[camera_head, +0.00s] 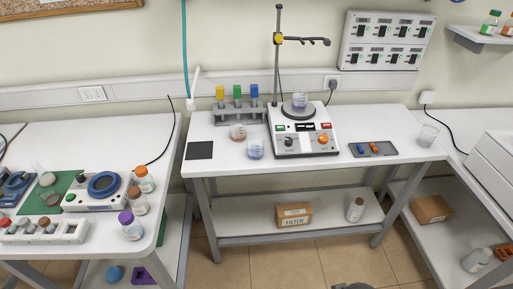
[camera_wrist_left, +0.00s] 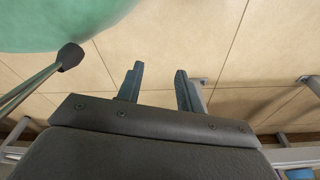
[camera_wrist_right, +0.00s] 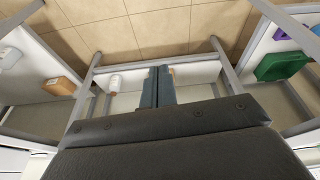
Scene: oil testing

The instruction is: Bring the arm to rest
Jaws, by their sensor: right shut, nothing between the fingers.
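My left gripper (camera_wrist_left: 160,86) shows in the left wrist view with its two fingers apart and nothing between them, above the tiled floor. My right gripper (camera_wrist_right: 158,72) shows in the right wrist view with its fingers together and nothing held. Beyond its fingertips are the frame and lower shelf of a table.
The left table (camera_head: 95,148) holds bottles and instruments. A green round object (camera_wrist_left: 60,20) is close to the left wrist camera.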

